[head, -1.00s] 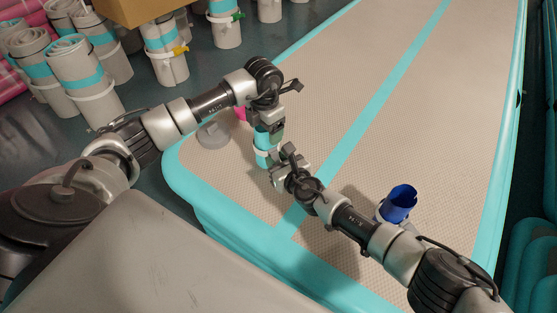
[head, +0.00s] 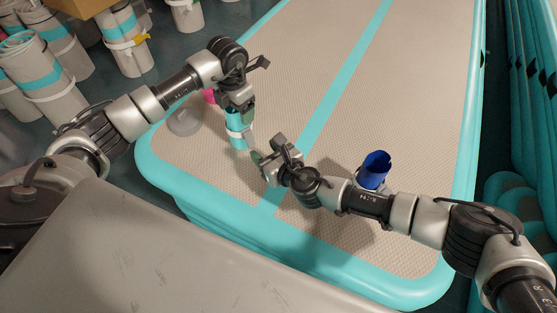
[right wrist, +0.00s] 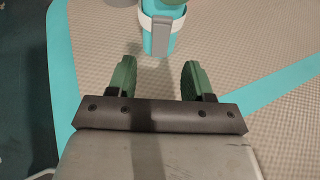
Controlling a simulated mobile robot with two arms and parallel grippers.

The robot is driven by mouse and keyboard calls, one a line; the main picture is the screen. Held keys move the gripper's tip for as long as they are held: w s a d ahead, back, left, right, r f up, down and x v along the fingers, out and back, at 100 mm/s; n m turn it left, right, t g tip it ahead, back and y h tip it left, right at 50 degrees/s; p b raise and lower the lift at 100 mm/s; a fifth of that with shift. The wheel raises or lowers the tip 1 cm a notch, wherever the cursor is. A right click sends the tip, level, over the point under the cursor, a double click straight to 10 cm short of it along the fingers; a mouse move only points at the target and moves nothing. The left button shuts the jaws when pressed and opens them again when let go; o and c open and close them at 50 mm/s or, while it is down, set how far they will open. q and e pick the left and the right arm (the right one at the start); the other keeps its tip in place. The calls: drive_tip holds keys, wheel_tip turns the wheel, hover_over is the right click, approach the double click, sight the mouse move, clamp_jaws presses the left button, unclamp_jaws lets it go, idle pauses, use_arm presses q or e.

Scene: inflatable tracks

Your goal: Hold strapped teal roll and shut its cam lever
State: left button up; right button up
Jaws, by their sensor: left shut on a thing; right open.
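The teal roll (head: 236,136) stands upright on the inflatable track, with a white strap (right wrist: 158,23) around it. A grey cam lever (right wrist: 161,40) hangs down along the roll's near side in the right wrist view. My left gripper (head: 240,108) is shut on the top of the roll and hides that part; its green finger pad shows there. My right gripper (head: 262,158) is open and empty, low and to the right of the roll. In the right wrist view its green fingertips (right wrist: 157,76) are apart, with the roll beyond the gap, not between them.
A blue roll (head: 375,170) stands behind my right forearm. A grey round piece (head: 185,122) and a pink item (head: 209,97) lie left of the teal roll. The track (head: 330,120) is otherwise clear. Strapped rolls (head: 48,62) stand on the floor at upper left.

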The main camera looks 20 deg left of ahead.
use_arm(q)
drive_tip(key=shift+s+d+f, duration=0.1)
drive_tip(key=shift+f, duration=0.05)
use_arm(e)
drive_tip(key=shift+v, duration=2.7)
use_arm(q)
drive_tip(key=o, duration=1.1)
